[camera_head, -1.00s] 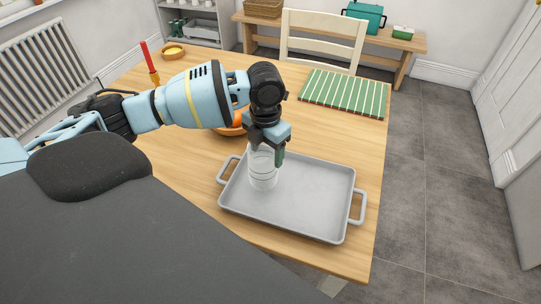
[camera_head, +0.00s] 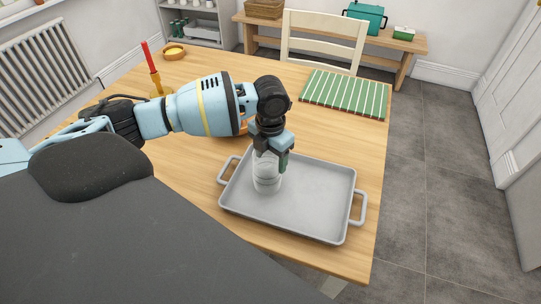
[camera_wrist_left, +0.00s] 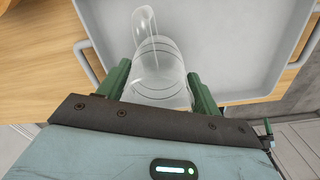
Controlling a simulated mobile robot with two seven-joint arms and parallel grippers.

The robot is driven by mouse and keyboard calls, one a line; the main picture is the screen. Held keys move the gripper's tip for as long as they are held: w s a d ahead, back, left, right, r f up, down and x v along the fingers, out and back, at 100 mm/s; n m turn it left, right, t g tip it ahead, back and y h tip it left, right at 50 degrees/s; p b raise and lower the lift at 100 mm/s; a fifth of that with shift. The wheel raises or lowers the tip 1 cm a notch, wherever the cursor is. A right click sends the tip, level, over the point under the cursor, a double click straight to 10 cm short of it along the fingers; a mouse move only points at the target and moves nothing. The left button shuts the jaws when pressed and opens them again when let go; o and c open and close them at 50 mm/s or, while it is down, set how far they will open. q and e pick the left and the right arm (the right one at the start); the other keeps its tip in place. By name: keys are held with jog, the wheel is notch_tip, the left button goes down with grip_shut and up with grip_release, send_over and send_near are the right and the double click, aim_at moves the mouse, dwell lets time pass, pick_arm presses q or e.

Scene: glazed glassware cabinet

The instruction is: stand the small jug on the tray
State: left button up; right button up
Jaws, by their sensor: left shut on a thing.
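The small jug (camera_head: 267,178) is clear glass and upright. It is over the left part of the grey tray (camera_head: 310,205), and I cannot tell whether its base touches the tray. My left gripper (camera_head: 272,157) comes down on it from above, shut on its upper part. In the left wrist view the jug (camera_wrist_left: 158,70) sits between the two green fingers (camera_wrist_left: 160,88), with its spout or handle side away from the wrist. The tray also shows behind it in the left wrist view (camera_wrist_left: 225,40). My right gripper is not in view.
The tray's middle and right are bare. An orange bowl (camera_head: 243,126) is partly hidden behind my left arm. A red candle (camera_head: 151,58), a small yellow bowl (camera_head: 174,52) and a green striped mat (camera_head: 343,94) are farther back on the wooden table. A white chair (camera_head: 324,40) stands behind.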

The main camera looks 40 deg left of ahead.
pick_arm(q)
jog(key=o, duration=1.5)
jog(key=shift+f, duration=0.1)
notch_tip(320, 180, up, 12)
jog(key=shift+r+p, duration=0.15)
jog(key=shift+p, duration=0.25)
